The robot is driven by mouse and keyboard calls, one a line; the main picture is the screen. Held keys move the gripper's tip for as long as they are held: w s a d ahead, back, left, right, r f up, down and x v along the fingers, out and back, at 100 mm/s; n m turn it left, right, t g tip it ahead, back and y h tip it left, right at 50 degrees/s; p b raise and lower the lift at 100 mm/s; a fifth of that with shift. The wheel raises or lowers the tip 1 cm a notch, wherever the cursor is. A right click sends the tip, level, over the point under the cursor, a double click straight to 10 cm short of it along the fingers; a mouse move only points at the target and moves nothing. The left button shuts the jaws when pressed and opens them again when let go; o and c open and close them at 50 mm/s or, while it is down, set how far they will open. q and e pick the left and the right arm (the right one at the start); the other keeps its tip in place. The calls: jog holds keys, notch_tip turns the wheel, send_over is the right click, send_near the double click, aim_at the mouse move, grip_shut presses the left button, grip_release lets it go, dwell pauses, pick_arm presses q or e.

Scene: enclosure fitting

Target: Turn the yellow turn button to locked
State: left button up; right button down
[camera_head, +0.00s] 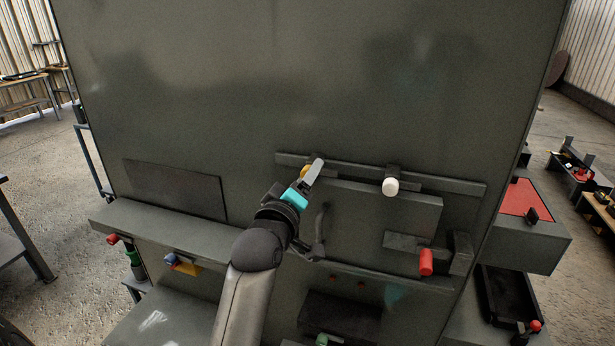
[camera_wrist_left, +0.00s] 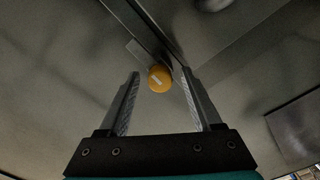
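The yellow turn button (camera_wrist_left: 159,78) is a round knob with a short pale mark on its face, in the middle of the left wrist view. In the head view the yellow turn button (camera_head: 304,171) is mostly hidden behind my left gripper (camera_head: 314,173). In the wrist view my left gripper (camera_wrist_left: 160,73) is open, with one finger on each side of the button. Gaps show between the button and both fingers; depth contact cannot be told. My right gripper is in neither view.
A white knob (camera_head: 390,186) sits right of the yellow button on the same rail (camera_head: 455,186). A red knob (camera_head: 426,262) sticks out lower right. A ledge (camera_head: 180,235) with red and blue knobs runs at the left. The upper panel (camera_head: 260,70) is bare.

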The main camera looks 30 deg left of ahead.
pick_arm(q)
grip_shut()
dwell(0.3)
jog(key=shift+m, duration=0.4)
jog(key=m, duration=1.7)
jog(key=shift+a, duration=0.1)
jog(key=shift+m, duration=0.3)
dwell(0.4)
